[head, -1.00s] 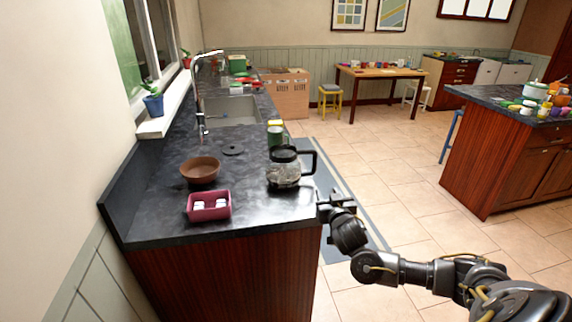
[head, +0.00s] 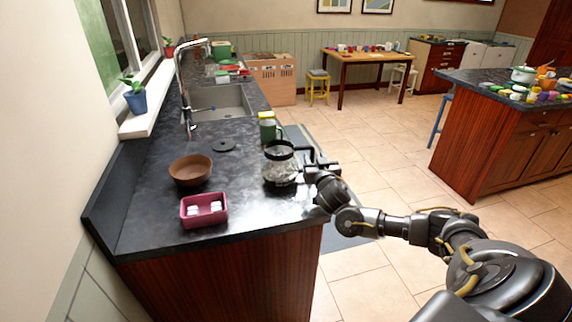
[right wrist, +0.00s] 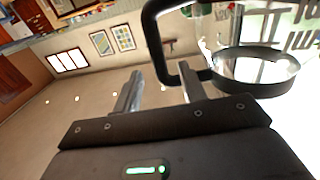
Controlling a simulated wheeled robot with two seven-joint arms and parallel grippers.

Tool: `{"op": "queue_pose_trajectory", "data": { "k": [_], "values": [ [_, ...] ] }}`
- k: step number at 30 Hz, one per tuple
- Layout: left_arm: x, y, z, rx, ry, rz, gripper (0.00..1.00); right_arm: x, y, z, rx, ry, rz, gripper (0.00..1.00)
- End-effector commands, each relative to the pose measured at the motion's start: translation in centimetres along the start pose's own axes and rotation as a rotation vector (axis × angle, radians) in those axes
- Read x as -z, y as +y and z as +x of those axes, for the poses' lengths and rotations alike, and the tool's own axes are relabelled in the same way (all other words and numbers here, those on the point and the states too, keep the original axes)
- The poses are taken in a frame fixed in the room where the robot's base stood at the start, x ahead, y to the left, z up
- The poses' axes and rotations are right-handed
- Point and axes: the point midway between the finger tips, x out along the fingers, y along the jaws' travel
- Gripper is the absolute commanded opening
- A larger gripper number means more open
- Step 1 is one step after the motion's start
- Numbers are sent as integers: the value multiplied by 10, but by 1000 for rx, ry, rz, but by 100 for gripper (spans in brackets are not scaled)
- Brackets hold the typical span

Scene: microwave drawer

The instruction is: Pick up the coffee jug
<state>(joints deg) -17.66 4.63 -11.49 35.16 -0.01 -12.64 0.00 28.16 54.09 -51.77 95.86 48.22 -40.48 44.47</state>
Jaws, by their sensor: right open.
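The coffee jug (head: 281,170) is clear glass with a black rim and a black handle. It stands upright near the right edge of the dark counter (head: 240,190). My right gripper (head: 308,163) is open beside the handle, at the counter's right edge. In the right wrist view, the jug's black handle (right wrist: 153,38) shows ahead of my open right gripper (right wrist: 158,82). Its lower corner appears between the two fingers, close to the right one; I cannot tell how deep it sits. My left gripper is out of view.
The sink (head: 220,103) is farther back. Open floor lies right of the counter.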

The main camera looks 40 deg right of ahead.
Motion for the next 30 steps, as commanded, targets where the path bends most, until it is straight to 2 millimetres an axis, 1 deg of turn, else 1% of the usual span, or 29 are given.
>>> {"op": "queue_pose_trajectory", "data": {
  "k": [5,8,12,16,19,25,26,30],
  "values": [
    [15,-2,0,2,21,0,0,0,-1,4,1,1,2,41],
    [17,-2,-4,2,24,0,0,2,-2,16,1,2,1,41],
    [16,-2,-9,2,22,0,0,2,-2,38,0,2,1,41],
    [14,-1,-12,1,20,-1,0,1,-2,51,1,0,0,41],
    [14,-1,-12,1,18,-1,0,0,-2,56,3,0,2,41],
    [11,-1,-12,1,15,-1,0,-1,-2,56,3,-1,2,41],
    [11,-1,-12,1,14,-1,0,-1,-2,56,3,-1,2,40],
    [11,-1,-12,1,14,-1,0,0,-2,56,3,-1,1,22]
  ]
}}
